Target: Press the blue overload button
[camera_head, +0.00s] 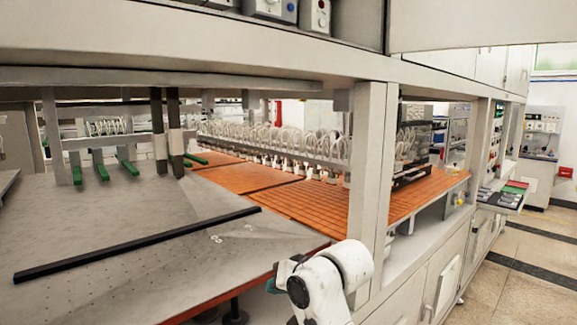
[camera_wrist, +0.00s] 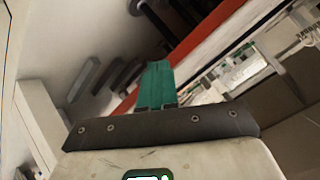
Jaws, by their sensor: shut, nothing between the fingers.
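A small blue button (camera_head: 290,6) shows on a grey control box (camera_head: 271,9) at the top edge of the head view, partly cut off. Its label is too small to read. My gripper (camera_wrist: 158,66) shows in the wrist view as green fingers closed together with nothing between them. In the head view my white arm is at the bottom centre, well below the control boxes, with a bit of green beside it. The blue button does not show in the wrist view.
A second control box (camera_head: 316,15) with a red button stands to the right of the first. A thick grey beam (camera_head: 200,45) and post (camera_head: 368,170) frame the machine. A grey perforated table (camera_head: 130,255) carries a black bar (camera_head: 140,243). Open floor (camera_head: 525,262) lies at right.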

